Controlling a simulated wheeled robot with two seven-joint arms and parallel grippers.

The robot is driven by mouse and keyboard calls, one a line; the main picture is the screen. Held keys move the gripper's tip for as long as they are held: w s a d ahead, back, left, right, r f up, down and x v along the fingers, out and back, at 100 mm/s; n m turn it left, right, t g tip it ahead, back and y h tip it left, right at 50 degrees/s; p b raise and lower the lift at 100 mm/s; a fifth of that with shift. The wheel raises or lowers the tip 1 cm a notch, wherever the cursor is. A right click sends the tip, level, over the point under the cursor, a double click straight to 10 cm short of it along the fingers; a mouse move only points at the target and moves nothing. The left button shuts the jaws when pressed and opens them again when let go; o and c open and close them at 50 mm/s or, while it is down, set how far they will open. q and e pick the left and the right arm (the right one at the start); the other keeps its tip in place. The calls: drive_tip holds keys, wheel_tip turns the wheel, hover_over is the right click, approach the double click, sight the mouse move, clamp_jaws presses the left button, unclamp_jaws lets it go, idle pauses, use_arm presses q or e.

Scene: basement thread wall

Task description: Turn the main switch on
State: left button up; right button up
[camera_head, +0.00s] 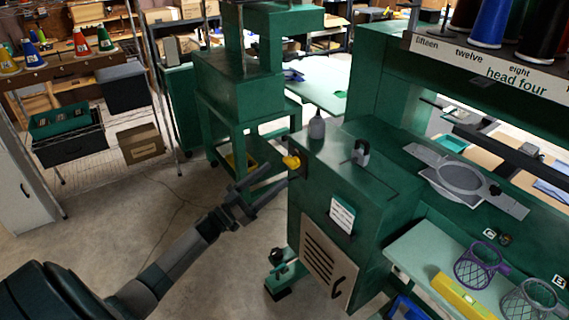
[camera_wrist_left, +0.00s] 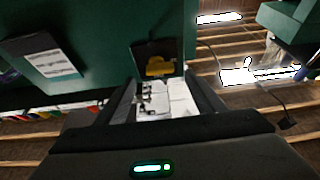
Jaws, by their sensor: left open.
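The main switch (camera_head: 291,162) is a yellow knob on the left side of the green machine cabinet (camera_head: 330,185), near its top corner. In the left wrist view the yellow knob (camera_wrist_left: 160,66) sits on a dark plate, ahead of and between my fingers. My left gripper (camera_head: 272,180) is open and empty, just left of and a little below the knob. It looks apart from the knob. In the left wrist view its two fingers (camera_wrist_left: 158,95) point toward the switch plate. My right gripper is not in view.
A label card (camera_head: 342,215) and a vented panel (camera_head: 325,262) are on the cabinet front. A grey bottle (camera_head: 317,125) and a padlock-shaped item (camera_head: 360,152) stand on top. A green stand (camera_head: 240,95) is behind. The floor (camera_head: 150,210) to the left is clear.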

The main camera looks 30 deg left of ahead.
sight(287, 165)
use_arm(q)
drive_tip(key=p+x, duration=0.1)
drive_tip(key=x, duration=0.4)
drive_tip(key=shift+s+r, duration=0.1)
drive_tip(key=shift+w+d+r, duration=0.1)
drive_tip(key=shift+w+d, duration=0.1)
drive_tip(key=shift+w, duration=0.25)
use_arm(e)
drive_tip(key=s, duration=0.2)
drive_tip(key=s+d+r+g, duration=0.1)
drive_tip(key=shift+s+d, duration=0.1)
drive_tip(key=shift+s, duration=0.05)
use_arm(q)
drive_tip(key=shift+c, duration=0.2)
drive_tip(key=c, duration=1)
